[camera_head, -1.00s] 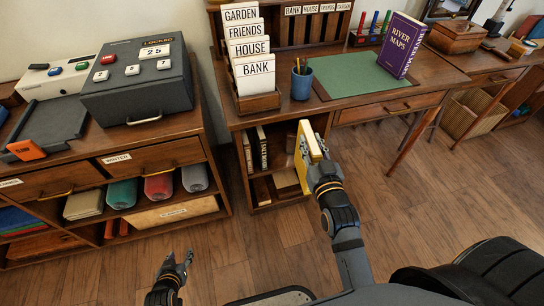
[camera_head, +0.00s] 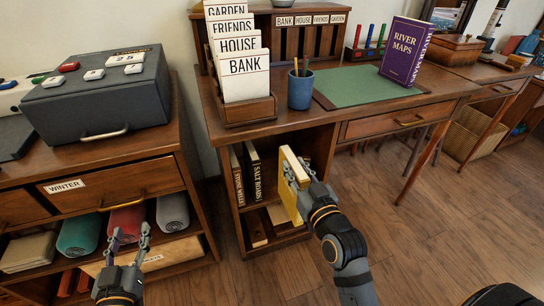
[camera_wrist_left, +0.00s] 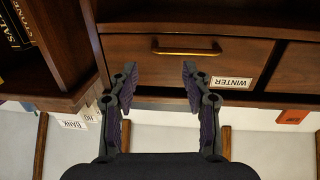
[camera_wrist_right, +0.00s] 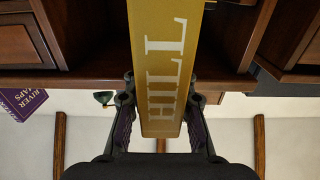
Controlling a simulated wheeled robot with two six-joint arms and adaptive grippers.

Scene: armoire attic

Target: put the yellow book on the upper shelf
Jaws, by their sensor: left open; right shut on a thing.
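The yellow book (camera_head: 288,195) is held upright in my right gripper (camera_head: 304,188), in front of the desk's open shelves. In the right wrist view, the book (camera_wrist_right: 168,60) shows its spine with the letters "HILL" between the fingers (camera_wrist_right: 165,115). The upper shelf (camera_head: 268,192) under the desk holds dark books (camera_head: 252,167) at its left; the yellow book hides part of it. My left gripper (camera_head: 130,240) is open and empty, in front of the left cabinet. In the left wrist view, the open fingers (camera_wrist_left: 158,85) face the drawer labelled WINTER.
The lower shelf compartment (camera_head: 270,228) holds more books. The desk top carries a card rack (camera_head: 248,110), a blue cup (camera_head: 300,92) and a purple book (camera_head: 402,52). The left cabinet (camera_head: 110,185) stands close beside the desk. The floor (camera_head: 420,240) at right is clear.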

